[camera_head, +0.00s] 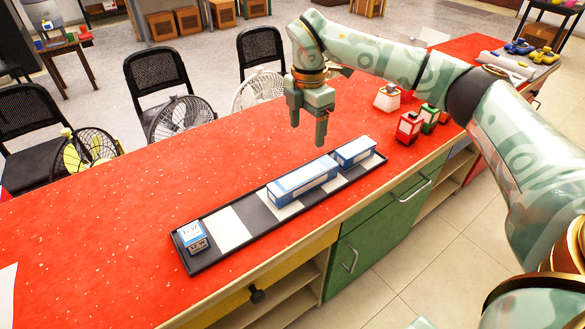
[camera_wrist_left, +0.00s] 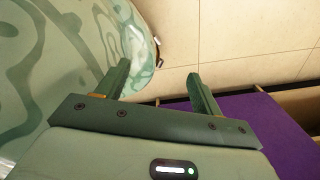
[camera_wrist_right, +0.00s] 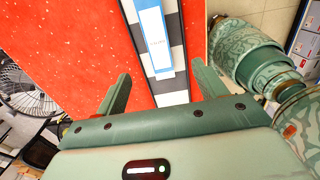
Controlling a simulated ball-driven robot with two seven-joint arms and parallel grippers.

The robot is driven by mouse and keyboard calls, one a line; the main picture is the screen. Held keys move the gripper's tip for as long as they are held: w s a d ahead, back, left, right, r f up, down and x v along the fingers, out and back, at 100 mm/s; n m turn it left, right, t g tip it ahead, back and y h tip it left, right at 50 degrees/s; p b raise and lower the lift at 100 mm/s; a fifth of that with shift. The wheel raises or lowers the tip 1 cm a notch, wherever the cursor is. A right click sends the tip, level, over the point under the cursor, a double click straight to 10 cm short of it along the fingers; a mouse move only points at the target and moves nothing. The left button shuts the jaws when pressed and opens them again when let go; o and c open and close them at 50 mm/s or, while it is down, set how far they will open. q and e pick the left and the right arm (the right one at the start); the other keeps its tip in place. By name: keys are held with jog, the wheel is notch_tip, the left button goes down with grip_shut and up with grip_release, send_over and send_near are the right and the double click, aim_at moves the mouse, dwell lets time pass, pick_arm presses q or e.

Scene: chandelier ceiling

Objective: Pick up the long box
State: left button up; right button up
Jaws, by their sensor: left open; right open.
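The long box (camera_head: 303,180), blue and white, lies on a long black tray (camera_head: 233,228) with black and white squares on the red counter. A shorter blue and white box (camera_head: 355,151) lies to its right, and a small blue and dark box (camera_head: 193,239) is at the tray's left end. My right gripper (camera_head: 308,120) is open and empty, pointing down above the counter behind the long box. In the right wrist view the long box (camera_wrist_right: 154,40) lies ahead of the open fingers. My left gripper (camera_wrist_left: 158,76) is open and empty, seen only in its wrist view.
The counter left of and behind the tray is mostly clear.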

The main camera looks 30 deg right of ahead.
jog(key=f, duration=0.2)
jog(key=b, duration=0.4)
send_over(304, 174)
notch_tip(304, 174, down, 9)
jog(key=shift+w+a+r, duration=0.1)
jog(key=shift+r, duration=0.1)
jog(key=shift+f, duration=0.4)
notch_tip(304, 174, down, 5)
jog(key=shift+r+b, duration=0.1)
jog(key=shift+b, duration=0.85)
jog(key=shift+r, duration=0.1)
jog(key=shift+c, duration=0.9)
pick_arm(q)
jog(key=shift+g, duration=0.4)
jog(key=f, duration=0.1)
jog(key=s+f, duration=0.1)
jog(key=f, duration=0.1)
jog(key=s+f, duration=0.1)
jog(key=f, duration=0.1)
jog(key=shift+f, duration=0.25)
pick_arm(e)
jog(key=c, duration=1.1)
jog(key=shift+o, duration=0.2)
